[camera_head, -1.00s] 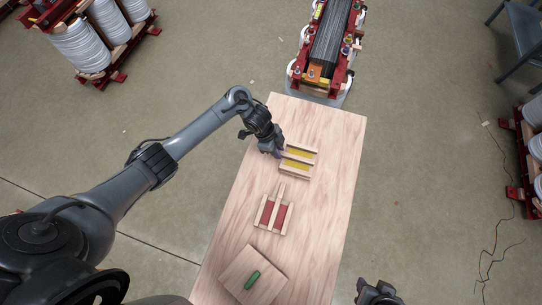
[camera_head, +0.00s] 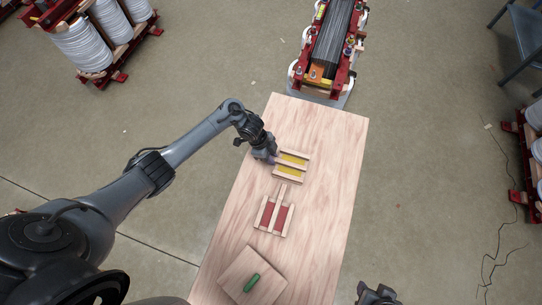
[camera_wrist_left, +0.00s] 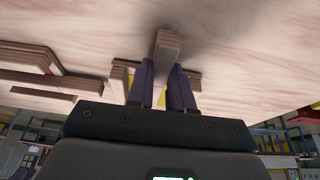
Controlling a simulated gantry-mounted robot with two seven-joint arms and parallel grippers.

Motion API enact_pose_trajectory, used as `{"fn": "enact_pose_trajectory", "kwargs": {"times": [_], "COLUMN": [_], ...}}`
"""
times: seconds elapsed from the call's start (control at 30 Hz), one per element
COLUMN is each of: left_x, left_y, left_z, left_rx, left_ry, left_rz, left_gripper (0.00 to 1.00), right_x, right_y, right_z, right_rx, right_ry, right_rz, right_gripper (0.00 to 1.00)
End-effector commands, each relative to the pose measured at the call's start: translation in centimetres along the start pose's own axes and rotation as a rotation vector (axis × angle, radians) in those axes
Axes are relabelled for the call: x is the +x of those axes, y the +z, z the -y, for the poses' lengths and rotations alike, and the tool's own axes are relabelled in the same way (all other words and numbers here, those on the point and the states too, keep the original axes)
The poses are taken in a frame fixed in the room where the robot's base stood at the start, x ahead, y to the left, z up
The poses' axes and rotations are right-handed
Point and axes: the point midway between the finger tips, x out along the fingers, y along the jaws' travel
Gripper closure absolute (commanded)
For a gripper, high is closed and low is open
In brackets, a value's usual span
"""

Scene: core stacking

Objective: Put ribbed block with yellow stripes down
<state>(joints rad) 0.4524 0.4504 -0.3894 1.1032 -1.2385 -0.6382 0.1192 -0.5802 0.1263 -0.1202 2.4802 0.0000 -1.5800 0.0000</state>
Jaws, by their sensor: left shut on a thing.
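The ribbed block with yellow stripes (camera_head: 291,177) is at the far half of the wooden table, with pale wooden ribs and two yellow stripes. My left gripper (camera_head: 274,160) is shut on its middle rib from the left side. In the left wrist view, the rib (camera_wrist_left: 167,45) stands between the two dark fingers (camera_wrist_left: 163,85), and the rest of the block is mostly hidden behind them. I cannot tell whether the block touches the table. My right gripper (camera_head: 378,293) shows only as a dark part at the bottom edge; its jaws are unclear.
A ribbed block with red stripes (camera_head: 273,216) lies nearer on the wooden table (camera_head: 325,190). A square wooden block with a green handle (camera_head: 251,282) lies at the near end. The table's right side is clear. A red-framed machine (camera_head: 328,45) stands beyond the far edge.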

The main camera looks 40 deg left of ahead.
Motion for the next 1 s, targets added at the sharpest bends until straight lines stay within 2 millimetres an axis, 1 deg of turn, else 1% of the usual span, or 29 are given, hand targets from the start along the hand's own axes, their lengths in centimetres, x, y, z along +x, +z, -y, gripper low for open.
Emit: {"fn": "enact_pose_trajectory", "kwargs": {"times": [0.13, 0.17, 0.3, 0.57, 0.73, 0.87, 1.0], "left_x": [0.3, 0.3, 0.3, 0.2, -0.5, -2.2, -4.8], "left_y": [0.1, 0.1, 0.1, 0.1, 0.0, 0.0, -0.1], "left_z": [0.0, 0.0, 0.0, 0.0, 0.0, 0.1, 0.1], "left_rx": [0.000, 0.000, 0.000, 0.000, 0.000, 0.001, 0.003], "left_ry": [0.000, 0.000, 0.000, 0.001, -0.001, -0.002, -0.003], "left_rz": [0.000, 0.000, 0.000, 0.000, 0.000, 0.001, 0.001], "left_gripper": [1.00, 0.76, 0.55, 0.54, 0.54, 0.54, 0.54], "right_x": [0.2, 0.2, 0.2, 0.1, -0.2, -0.8, -1.4], "right_y": [0.1, 0.1, 0.1, 0.0, -0.1, -0.3, -0.5], "right_z": [0.0, 0.0, 0.0, 0.1, 0.2, 0.2, 0.2], "right_rx": [0.000, 0.000, 0.001, 0.005, 0.009, 0.010, 0.009], "right_ry": [0.000, 0.000, 0.000, -0.004, -0.007, -0.007, -0.007], "right_rz": [0.000, 0.001, 0.001, 0.000, 0.000, -0.001, -0.001], "right_gripper": [0.57, 0.57, 0.57, 0.57, 0.57, 0.57, 0.57]}}
